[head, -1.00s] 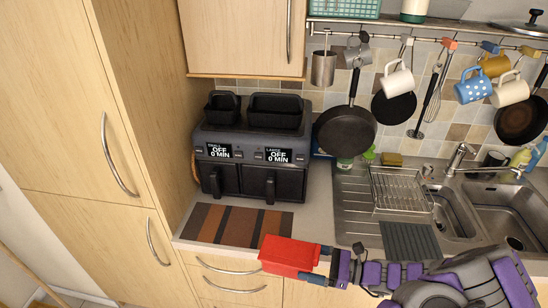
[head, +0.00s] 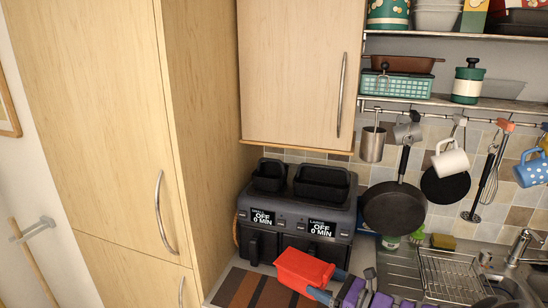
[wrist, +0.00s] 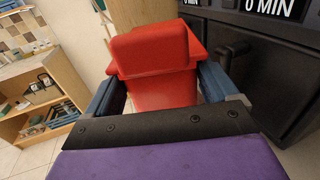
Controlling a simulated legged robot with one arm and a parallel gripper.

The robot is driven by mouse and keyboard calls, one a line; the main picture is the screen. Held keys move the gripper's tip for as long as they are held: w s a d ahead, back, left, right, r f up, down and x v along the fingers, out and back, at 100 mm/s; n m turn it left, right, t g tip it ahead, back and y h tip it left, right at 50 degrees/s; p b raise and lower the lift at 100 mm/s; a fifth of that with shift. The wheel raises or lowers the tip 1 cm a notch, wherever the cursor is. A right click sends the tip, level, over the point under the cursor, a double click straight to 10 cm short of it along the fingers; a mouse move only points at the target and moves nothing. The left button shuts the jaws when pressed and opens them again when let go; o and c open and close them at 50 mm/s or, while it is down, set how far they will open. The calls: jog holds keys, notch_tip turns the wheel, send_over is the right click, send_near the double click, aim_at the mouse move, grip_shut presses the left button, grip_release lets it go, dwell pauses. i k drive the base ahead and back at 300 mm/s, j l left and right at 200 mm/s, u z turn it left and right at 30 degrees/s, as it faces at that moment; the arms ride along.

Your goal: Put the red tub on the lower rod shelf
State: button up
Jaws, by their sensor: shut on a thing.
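The red tub (head: 303,268) is held in front of the black air fryer, over the counter's left part. My gripper (head: 328,285) is shut on it. In the wrist view the tub (wrist: 155,80) sits between the two blue-grey fingers of my gripper (wrist: 160,88), and its far side is hidden. The lower rod shelf (head: 510,104) is on the wall at the upper right, above a rail of hanging things. A green basket (head: 396,86), a brown pan (head: 402,64) above it and a green canister (head: 467,82) stand there. The tub is well below and left of the shelf.
The double air fryer (head: 296,212) stands behind the tub. A wall cupboard (head: 295,70) borders the shelf's left end, and a tall cupboard (head: 90,130) is further left. Mugs and pans (head: 394,208) hang below the shelf. An upper shelf (head: 455,37) runs above it.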

aim_at(517, 105)
jog(key=u, duration=0.8)
jog(key=l+u, duration=0.1)
jog(key=l, duration=0.3)
jog(key=k+l+u, duration=0.1)
jog(key=l, duration=0.25)
jog(key=k+l+u, duration=0.1)
jog(key=l, duration=0.3)
jog(key=k+l+u, duration=0.1)
jog(key=l, duration=0.25)
